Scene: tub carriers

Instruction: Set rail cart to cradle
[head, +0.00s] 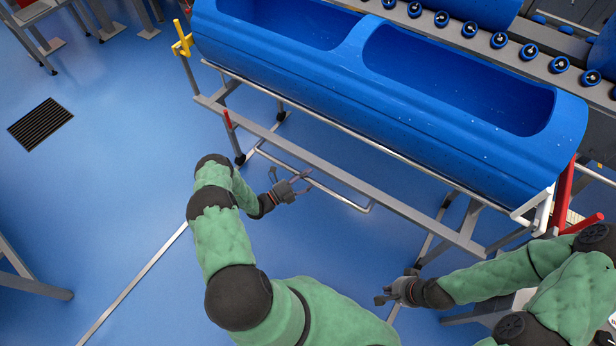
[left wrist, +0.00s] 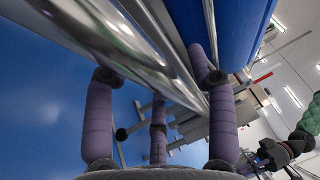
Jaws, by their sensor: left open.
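The rail cart (head: 365,192) is a grey metal frame with bright steel tubes, carrying a long blue tub (head: 340,60) with two openings. Its near side faces me. My left gripper (head: 302,183) is open and empty beside the cart's low near rail. In the left wrist view, its purple fingers (left wrist: 160,85) are spread, with a shiny steel tube (left wrist: 125,45) running close by; whether the tube lies between them I cannot tell. My right gripper (head: 382,296) is low near the cart's right end, apart from it; its fingers are too small to judge. I cannot pick out the cradle for certain.
A roller track with blue rollers (head: 470,30) runs behind the tub. A yellow handle (head: 182,42) and a red lever (head: 228,120) stand at the cart's left; a red post (head: 564,188) at its right. Left floor is clear around a drain grate (head: 40,123).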

